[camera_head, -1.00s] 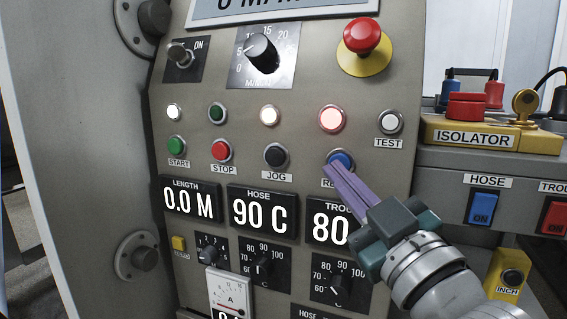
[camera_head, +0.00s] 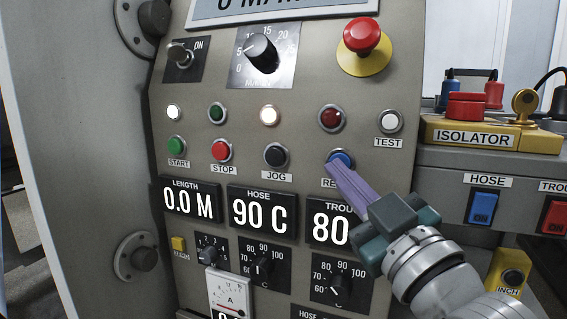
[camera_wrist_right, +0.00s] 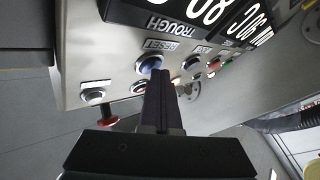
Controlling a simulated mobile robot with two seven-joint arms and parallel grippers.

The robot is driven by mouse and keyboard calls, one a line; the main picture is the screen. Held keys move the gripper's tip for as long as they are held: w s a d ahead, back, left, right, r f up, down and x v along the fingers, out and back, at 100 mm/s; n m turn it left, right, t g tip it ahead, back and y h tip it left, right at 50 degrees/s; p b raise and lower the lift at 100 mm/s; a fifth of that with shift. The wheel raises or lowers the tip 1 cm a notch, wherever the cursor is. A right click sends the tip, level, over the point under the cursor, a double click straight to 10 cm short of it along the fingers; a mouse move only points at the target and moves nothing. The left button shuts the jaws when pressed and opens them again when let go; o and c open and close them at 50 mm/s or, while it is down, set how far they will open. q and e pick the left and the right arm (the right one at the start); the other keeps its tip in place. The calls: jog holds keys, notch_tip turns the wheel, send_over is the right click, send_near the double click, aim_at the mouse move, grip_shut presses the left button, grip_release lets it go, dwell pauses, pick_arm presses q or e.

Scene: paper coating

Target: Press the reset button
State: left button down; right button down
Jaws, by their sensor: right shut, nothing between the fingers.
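The blue reset button (camera_head: 341,159) sits on the grey control panel, with its label partly covered by my gripper. It also shows in the right wrist view (camera_wrist_right: 150,64), beside a label reading RESET. My right gripper (camera_head: 335,167) is shut and empty, with its purple fingertips at the lower edge of the button. In the right wrist view its fingertips (camera_wrist_right: 158,74) overlap the button's edge. They look to be touching it, though the exact contact is hidden. My left gripper is not in view.
The red lamp (camera_head: 331,118) above the reset button is dark. Black JOG (camera_head: 275,155), red STOP (camera_head: 221,151) and white TEST (camera_head: 390,121) buttons are nearby. A red mushroom button (camera_head: 362,36) on yellow stands above. The TROUGH display (camera_head: 327,222) lies just below.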

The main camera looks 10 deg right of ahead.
jog(key=shift+s+a+p, duration=0.45)
jog(key=shift+s+p, duration=0.05)
jog(key=shift+s, duration=0.15)
jog(key=s+a, duration=0.1)
jog(key=s+a+p, duration=0.1)
jog(key=s+p, duration=0.1)
jog(key=s, duration=0.1)
jog(key=shift+s+a, duration=0.1)
jog(key=shift+a, duration=0.3)
jog(key=shift+r+p, duration=0.1)
jog(key=shift+p, duration=0.2)
